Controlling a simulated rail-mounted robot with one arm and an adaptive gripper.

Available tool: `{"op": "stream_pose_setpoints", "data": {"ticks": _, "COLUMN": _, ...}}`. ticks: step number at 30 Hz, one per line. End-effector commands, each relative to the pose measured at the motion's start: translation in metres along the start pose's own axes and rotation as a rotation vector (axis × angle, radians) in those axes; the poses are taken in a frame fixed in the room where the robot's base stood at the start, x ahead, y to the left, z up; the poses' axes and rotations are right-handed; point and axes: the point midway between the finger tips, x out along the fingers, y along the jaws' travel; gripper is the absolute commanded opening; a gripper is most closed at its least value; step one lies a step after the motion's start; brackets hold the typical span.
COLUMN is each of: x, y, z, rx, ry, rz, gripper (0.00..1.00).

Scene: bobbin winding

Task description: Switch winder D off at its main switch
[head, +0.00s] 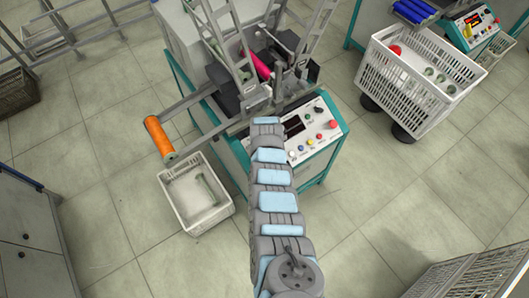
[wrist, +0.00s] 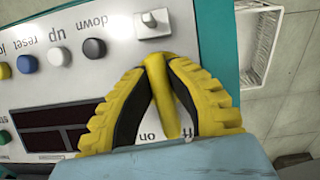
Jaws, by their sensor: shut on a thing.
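The winder (head: 318,150) in front of me has a pale control panel with a teal frame, seen in the head view. I cannot read a winder letter on it. In the wrist view the panel (wrist: 60,90) shows upside down, with a dark display and "on" and a partly covered "off" label by my gripper. My gripper (wrist: 157,66) has its yellow ribbed fingers shut on a narrow yellow handle (wrist: 166,105) between these labels, which looks like the main switch. My fingers cover its base, and I cannot tell its position. In the head view my arm hides this spot.
Several coloured buttons and a white switch (wrist: 152,22) sit close to my fingers. A crate (head: 195,193) stands on the floor at left, below an orange roller (head: 159,138). Another crate (head: 420,82) is at right.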

Motion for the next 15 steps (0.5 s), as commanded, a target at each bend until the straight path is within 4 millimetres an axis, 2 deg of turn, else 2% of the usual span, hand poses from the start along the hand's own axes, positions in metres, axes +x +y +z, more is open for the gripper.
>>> {"op": "stream_pose_setpoints", "data": {"ticks": 1, "x": -0.0071, "y": -0.0016, "z": 0.0002, "rx": -0.044, "ry": -0.003, "rz": 0.015, "gripper": 0.00}}
{"op": "stream_pose_setpoints", "data": {"ticks": 15, "x": -0.0008, "y": -0.0010, "z": 0.0014, "rx": -0.290, "ry": -0.003, "rz": 0.113, "gripper": 0.00}}
